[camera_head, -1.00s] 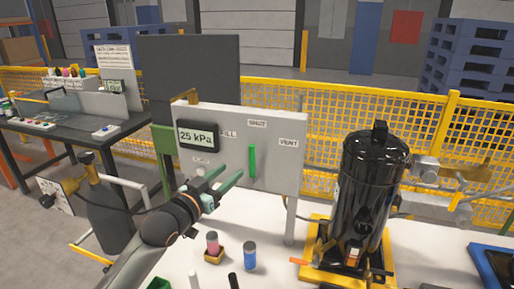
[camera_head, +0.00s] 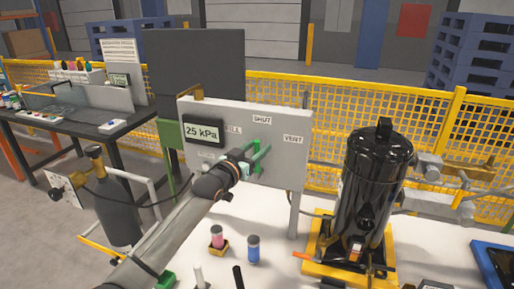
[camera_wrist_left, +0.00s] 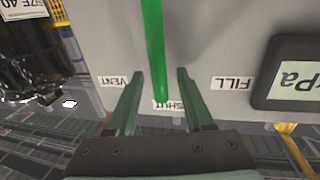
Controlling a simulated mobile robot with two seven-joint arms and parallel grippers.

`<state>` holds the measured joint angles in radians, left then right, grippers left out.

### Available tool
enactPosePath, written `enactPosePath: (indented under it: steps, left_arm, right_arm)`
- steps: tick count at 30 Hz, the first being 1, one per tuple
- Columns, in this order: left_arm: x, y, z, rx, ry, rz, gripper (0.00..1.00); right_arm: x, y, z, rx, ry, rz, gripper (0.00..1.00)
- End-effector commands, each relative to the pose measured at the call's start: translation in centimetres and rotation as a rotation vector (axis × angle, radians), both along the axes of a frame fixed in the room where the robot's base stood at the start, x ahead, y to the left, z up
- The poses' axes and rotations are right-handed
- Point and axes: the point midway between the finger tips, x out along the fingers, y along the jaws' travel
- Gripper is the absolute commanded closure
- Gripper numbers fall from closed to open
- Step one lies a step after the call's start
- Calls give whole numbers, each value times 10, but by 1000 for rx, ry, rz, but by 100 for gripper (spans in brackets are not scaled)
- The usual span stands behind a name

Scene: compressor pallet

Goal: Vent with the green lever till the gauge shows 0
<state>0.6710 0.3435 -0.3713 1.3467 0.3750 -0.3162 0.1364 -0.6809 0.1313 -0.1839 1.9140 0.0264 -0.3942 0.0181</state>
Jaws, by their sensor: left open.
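The green lever (camera_wrist_left: 153,45) stands upright on the grey panel (camera_head: 285,165), its end at the SHUT label (camera_head: 262,120), between FILL and VENT (camera_head: 293,140). The gauge (camera_head: 203,133) on the panel's left reads 25 kPa. My left gripper (camera_head: 258,150) is open in front of the panel, and its green fingers partly cover the lever in the head view. In the left wrist view, which is upside down, its fingers (camera_wrist_left: 160,92) lie on either side of the lever's end, with gaps. My right gripper is out of view.
A black compressor (camera_head: 372,190) stands on a yellow base right of the panel. A dark gas cylinder (camera_head: 115,205) and a workbench (camera_head: 90,135) are at left.

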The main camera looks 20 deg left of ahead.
Motion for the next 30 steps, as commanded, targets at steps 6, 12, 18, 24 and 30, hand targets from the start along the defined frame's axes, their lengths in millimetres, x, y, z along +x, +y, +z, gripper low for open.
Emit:
enactPosePath:
  steps: [6,12,18,24,30]
  left_arm:
    - [3,-1,0,0,0,0,48]
    - [3,-1,0,0,0,0,54]
    - [3,-1,0,0,0,0,76]
    - [3,-1,0,0,0,0,99]
    - [3,-1,0,0,0,0,100]
  right_arm:
    - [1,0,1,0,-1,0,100]
    - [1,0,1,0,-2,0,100]
    - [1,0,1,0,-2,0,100]
    - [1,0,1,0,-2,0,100]
    - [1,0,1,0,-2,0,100]
